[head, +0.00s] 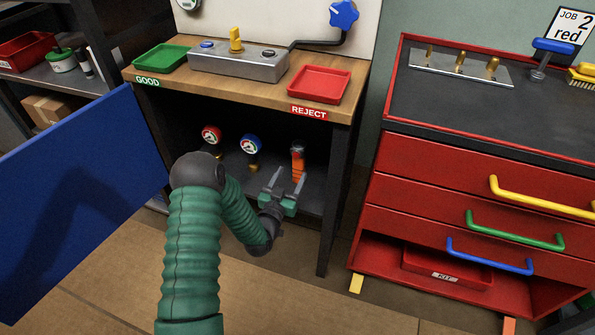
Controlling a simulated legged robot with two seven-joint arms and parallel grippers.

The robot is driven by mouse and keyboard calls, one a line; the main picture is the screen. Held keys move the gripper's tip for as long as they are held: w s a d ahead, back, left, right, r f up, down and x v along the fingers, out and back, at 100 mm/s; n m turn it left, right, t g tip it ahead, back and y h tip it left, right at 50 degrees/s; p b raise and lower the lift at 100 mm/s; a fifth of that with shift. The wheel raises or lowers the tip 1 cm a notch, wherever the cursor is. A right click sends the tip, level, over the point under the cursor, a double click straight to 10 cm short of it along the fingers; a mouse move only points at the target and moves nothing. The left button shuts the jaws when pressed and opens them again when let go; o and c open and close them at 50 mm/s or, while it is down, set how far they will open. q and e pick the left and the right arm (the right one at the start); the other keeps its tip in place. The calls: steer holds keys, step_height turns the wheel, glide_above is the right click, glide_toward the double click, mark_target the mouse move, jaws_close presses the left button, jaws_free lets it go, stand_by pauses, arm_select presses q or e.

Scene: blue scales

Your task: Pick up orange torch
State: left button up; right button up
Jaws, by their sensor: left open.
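The orange torch (298,163) stands upright on the shelf inside the open cabinet, towards its right side. It has an orange body and a dark grey top. My left gripper (286,181) is open and reaches into the cabinet, its two fingers pointing at the torch's lower part. The fingers overlap the torch in the picture, and I cannot tell whether they touch it. The torch's base is partly hidden by the gripper. My right gripper is not in view.
A red gauge (211,136) and a blue gauge (250,145) stand left of the torch. The blue cabinet door (75,190) is swung open at left. The bench top (270,88) is above my gripper. A red drawer chest (440,190) stands at right.

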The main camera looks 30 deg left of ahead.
mark_target(297, 164)
arm_select(q)
steer(key=shift+w, duration=0.75)
steer(key=shift+w+r+b, duration=0.1)
steer(key=shift+w+b, duration=0.2)
steer(key=shift+w, duration=0.05)
steer(key=b+x, duration=0.2)
steer(key=x, duration=0.1)
steer(key=b+x, duration=0.1)
steer(key=x, duration=0.1)
steer(key=shift+r, duration=0.25)
steer(key=shift+a+r, duration=0.1)
steer(key=shift+a, duration=0.05)
steer(key=shift+r, duration=0.1)
steer(key=c, duration=0.4)
jaws_close()
